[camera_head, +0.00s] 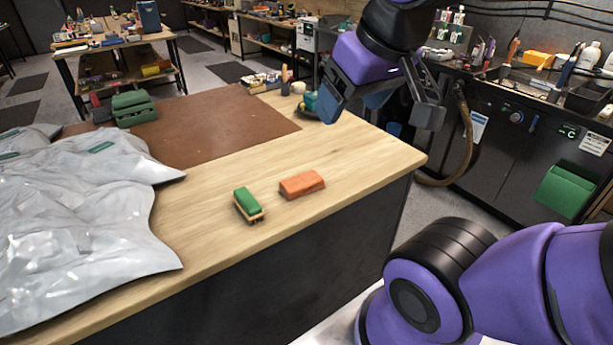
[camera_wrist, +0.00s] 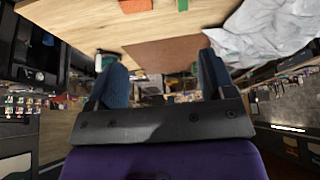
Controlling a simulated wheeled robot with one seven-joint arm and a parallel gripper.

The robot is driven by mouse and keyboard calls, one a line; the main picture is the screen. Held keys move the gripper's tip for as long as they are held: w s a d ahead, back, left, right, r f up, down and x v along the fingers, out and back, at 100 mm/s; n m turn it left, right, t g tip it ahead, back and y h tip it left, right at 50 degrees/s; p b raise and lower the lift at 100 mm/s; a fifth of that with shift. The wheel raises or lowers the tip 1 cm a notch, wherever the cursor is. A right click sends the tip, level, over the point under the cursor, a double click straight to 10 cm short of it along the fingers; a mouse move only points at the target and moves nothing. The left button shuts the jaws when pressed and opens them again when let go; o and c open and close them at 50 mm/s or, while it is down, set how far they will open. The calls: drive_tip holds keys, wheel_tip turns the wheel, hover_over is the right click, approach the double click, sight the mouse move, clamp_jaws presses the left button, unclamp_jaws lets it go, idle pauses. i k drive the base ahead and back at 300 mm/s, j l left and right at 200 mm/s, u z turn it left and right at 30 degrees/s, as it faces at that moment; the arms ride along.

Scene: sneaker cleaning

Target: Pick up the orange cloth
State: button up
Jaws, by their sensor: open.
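The orange cloth (camera_head: 302,184) is a small folded block lying on the wooden table top, near its front edge, in the head view. It also shows at the top edge of the wrist view (camera_wrist: 135,5), partly cut off. My gripper (camera_head: 378,112) is above the right end of the table, up and to the right of the cloth and apart from it. In the wrist view its two blue fingers (camera_wrist: 160,85) stand wide apart with nothing between them.
A green-topped brush (camera_head: 248,205) lies just left of the cloth. A crumpled silvery sheet (camera_head: 80,215) covers the table's left side. A brown mat (camera_head: 215,130) lies behind, with a green box (camera_head: 134,108) at its far left. The wood around the cloth is mostly clear.

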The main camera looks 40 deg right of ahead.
sight(303, 184)
drive_tip(key=i+j+u, duration=0.1)
drive_tip(key=u, duration=0.3)
drive_tip(key=i+j+u, duration=0.1)
drive_tip(key=u, duration=0.35)
drive_tip(key=i+u, duration=0.15)
drive_tip(key=u, duration=0.25)
drive_tip(key=k+u, duration=0.1)
drive_tip(key=u, duration=0.8)
drive_tip(key=k+j+u, duration=0.1)
drive_tip(key=u, duration=0.35)
drive_tip(key=j+u, duration=0.1)
drive_tip(key=u, duration=0.35)
drive_tip(key=k+j+u, duration=0.1)
drive_tip(key=u, duration=0.35)
drive_tip(key=k+l, duration=0.1)
drive_tip(key=k, duration=0.2)
drive_tip(key=k+l, duration=0.1)
drive_tip(key=k, duration=0.15)
drive_tip(key=k+z, duration=0.15)
drive_tip(key=z, duration=3.1)
drive_tip(key=j+z, duration=0.15)
drive_tip(key=i+j, duration=0.05)
